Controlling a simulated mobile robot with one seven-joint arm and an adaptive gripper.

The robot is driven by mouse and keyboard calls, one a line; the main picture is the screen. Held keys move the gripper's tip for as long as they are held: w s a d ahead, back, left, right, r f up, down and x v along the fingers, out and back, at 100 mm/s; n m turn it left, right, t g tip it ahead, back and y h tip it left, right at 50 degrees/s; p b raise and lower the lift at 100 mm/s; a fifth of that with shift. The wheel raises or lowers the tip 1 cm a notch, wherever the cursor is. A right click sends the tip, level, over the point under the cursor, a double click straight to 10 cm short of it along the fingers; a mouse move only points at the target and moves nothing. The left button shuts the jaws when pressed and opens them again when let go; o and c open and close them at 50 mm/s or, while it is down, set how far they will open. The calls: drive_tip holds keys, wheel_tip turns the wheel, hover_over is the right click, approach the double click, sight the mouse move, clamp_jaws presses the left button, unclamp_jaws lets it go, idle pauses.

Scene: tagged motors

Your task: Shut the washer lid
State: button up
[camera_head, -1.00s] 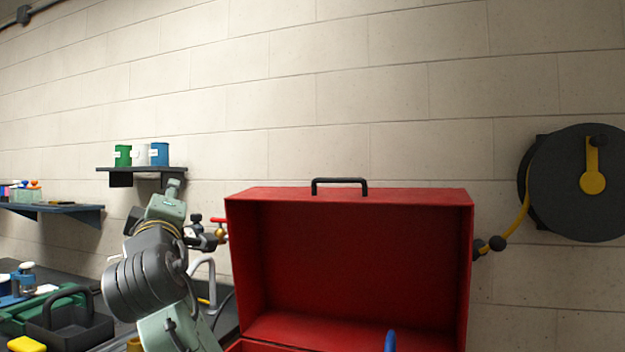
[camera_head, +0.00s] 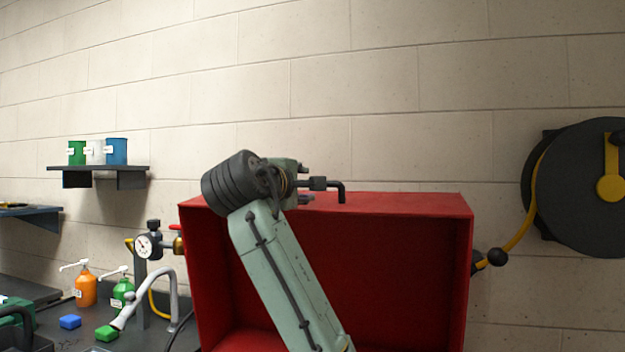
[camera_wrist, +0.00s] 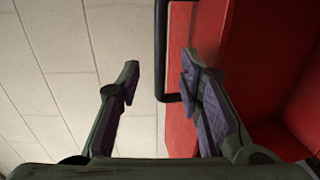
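The red washer lid (camera_head: 420,205) stands raised, its hollow inside facing me. My arm hides part of it, and the body below is largely out of view. A black bar handle (camera_head: 341,190) is on its top edge; the handle also shows in the wrist view (camera_wrist: 161,50), beside the red surface. My gripper (camera_head: 305,184) is at the left part of the handle. In the wrist view my gripper (camera_wrist: 160,72) is open, with the handle lined up in the gap between its fingertips and no finger clearly pressing on it.
A shelf (camera_head: 98,168) with several cans is on the wall at left. Below are a pressure gauge (camera_head: 147,246), a grey faucet (camera_head: 160,278) and soap bottles (camera_head: 86,287). A hose reel (camera_head: 585,188) hangs at right. The wall above the lid is clear.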

sight(310, 205)
drive_tip(key=p+x, duration=0.2)
drive_tip(key=x, duration=0.4)
drive_tip(key=shift+w+d+f, duration=0.1)
drive_tip(key=shift+w+d, duration=0.1)
drive_tip(key=shift+w, duration=0.5)
drive_tip(key=shift+c, duration=0.4)
clamp_jaws()
